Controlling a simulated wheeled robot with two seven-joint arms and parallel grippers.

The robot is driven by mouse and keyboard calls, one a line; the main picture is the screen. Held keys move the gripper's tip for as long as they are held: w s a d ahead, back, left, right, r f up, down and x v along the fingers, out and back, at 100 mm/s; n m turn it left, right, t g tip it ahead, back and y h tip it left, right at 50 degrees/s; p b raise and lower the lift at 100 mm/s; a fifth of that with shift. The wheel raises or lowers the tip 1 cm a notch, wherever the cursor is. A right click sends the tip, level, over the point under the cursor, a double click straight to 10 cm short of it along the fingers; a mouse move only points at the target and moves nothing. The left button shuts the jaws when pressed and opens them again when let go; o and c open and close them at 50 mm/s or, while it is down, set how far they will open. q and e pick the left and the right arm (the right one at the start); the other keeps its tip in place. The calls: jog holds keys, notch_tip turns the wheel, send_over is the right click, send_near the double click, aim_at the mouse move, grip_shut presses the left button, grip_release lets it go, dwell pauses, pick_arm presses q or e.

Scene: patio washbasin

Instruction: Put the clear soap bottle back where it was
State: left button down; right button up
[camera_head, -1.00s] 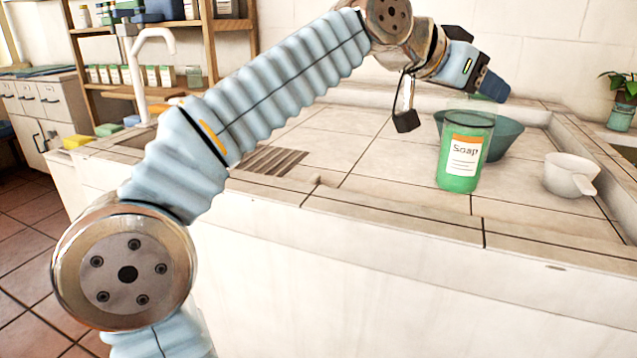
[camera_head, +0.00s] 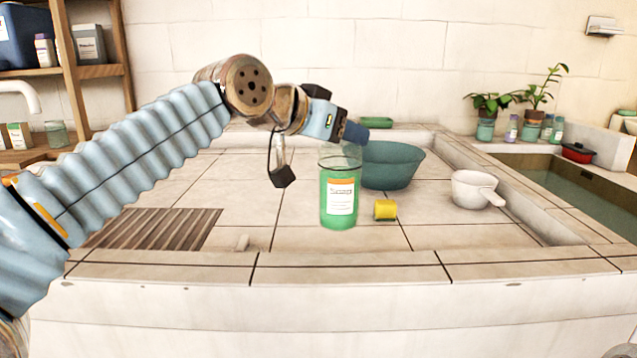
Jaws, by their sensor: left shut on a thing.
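The clear soap bottle (camera_head: 340,205) has green soap in its lower part and a white label with an orange band. It is upright over the tiled counter, in front of the teal bowl (camera_head: 398,168). My left gripper (camera_head: 355,133) comes in from the left and is shut at the top of the bottle. The arm and gripper hide part of the grip. I cannot tell whether the bottle's base touches the tiles. My right gripper is not in view.
A yellow block (camera_head: 385,209) lies just right of the bottle. A white dipper (camera_head: 474,190) stands further right. A slatted drain (camera_head: 160,229) is at the left of the counter. A water-filled basin (camera_head: 580,200), potted plants (camera_head: 486,112) and a red pot (camera_head: 578,152) are at the right.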

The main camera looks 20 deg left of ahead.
pick_arm(q)
jog(key=w+a+f+b, duration=0.1)
jog(key=w+a+f, duration=0.1)
jog(key=f, duration=0.3)
jog(key=w+a+f+b, duration=0.1)
jog(key=w+a+f, duration=0.1)
jog(key=f, duration=0.3)
jog(key=shift+w+a, duration=0.35)
jog(key=shift+w, duration=0.4)
jog(key=shift+f+b, duration=0.1)
jog(key=shift+b, duration=0.3)
jog(key=shift+c, duration=2.1)
grip_release()
jog(key=v, duration=1.2)
